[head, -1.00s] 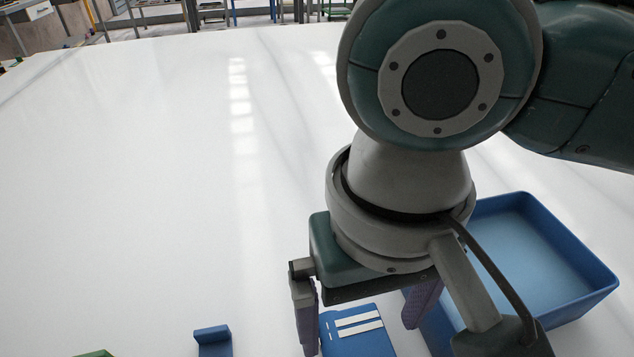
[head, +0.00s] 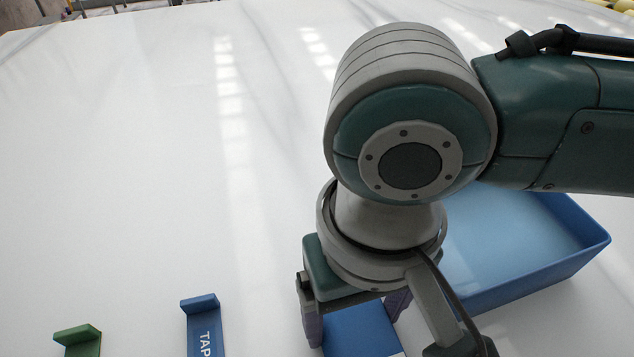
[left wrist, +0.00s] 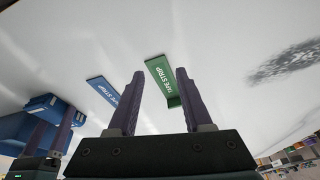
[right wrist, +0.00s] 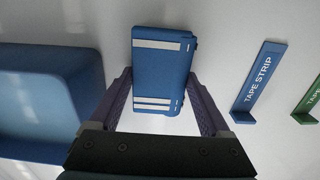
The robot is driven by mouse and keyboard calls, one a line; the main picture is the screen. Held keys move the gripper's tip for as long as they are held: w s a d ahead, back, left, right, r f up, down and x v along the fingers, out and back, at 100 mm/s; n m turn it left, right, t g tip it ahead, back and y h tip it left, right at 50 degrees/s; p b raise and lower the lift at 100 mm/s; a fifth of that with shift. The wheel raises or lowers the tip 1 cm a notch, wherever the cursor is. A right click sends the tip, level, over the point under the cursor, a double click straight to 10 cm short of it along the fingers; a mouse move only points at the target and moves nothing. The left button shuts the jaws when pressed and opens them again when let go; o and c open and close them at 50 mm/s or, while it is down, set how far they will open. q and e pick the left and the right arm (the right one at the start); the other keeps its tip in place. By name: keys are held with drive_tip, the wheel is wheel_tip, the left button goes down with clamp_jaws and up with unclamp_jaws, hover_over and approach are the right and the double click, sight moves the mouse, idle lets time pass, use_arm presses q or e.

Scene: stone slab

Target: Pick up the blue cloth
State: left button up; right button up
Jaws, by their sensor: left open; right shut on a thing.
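The blue cloth (head: 362,326) is a flat blue folded piece at the bottom of the head view, partly cut off by the frame. In the right wrist view the cloth (right wrist: 160,78) shows white stripes across it. My right gripper (head: 355,318) has one finger at each side of the cloth and is shut on it; it also shows in the right wrist view (right wrist: 160,100). I cannot tell whether the cloth is clear of the slab. My left gripper (left wrist: 155,100) is open and empty in the left wrist view, and outside the head view.
A blue bin (head: 530,268) stands right of my right gripper, close to it. A blue tape strip holder (head: 203,325) and a green one (head: 80,340) lie to the left. The white slab (head: 120,170) is clear across its middle and far left.

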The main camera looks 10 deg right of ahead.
sight(354, 319)
drive_tip(key=c, duration=0.6)
drive_tip(key=shift+r, duration=0.1)
use_arm(q)
wheel_tip(354, 319, up, 6)
drive_tip(key=p, duration=0.6)
use_arm(e)
wheel_tip(354, 319, up, 20)
drive_tip(key=shift+f, duration=0.1)
use_arm(q)
drive_tip(key=shift+r, duration=0.1)
